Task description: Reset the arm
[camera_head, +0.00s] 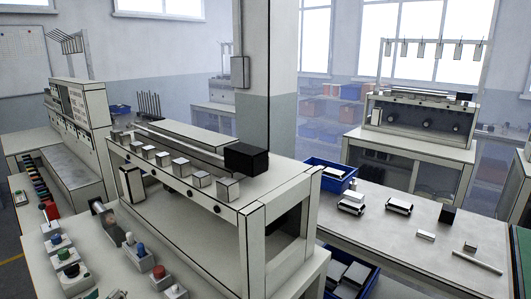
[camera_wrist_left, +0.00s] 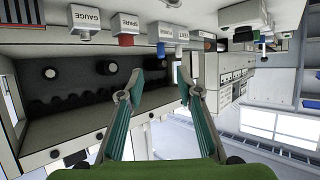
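My left gripper (camera_wrist_left: 158,76) shows in the left wrist view with its two teal fingers spread wide apart. Nothing is held between them. Beyond the fingertips are small labelled boxes, among them a GAUGE box (camera_wrist_left: 82,24) and a red-capped SPARE box (camera_wrist_left: 126,28). A blue-capped box (camera_wrist_left: 162,38) stands beyond the gap, apart from the fingers. In the head view I cannot clearly make out the left gripper. My right gripper is in neither view.
In the head view a white workbench frame (camera_head: 225,242) fills the middle, with a black block (camera_head: 247,158) on its top. Several small control boxes line its left side. A grey table (camera_head: 380,242) at right holds small white parts and a blue bin (camera_head: 326,175).

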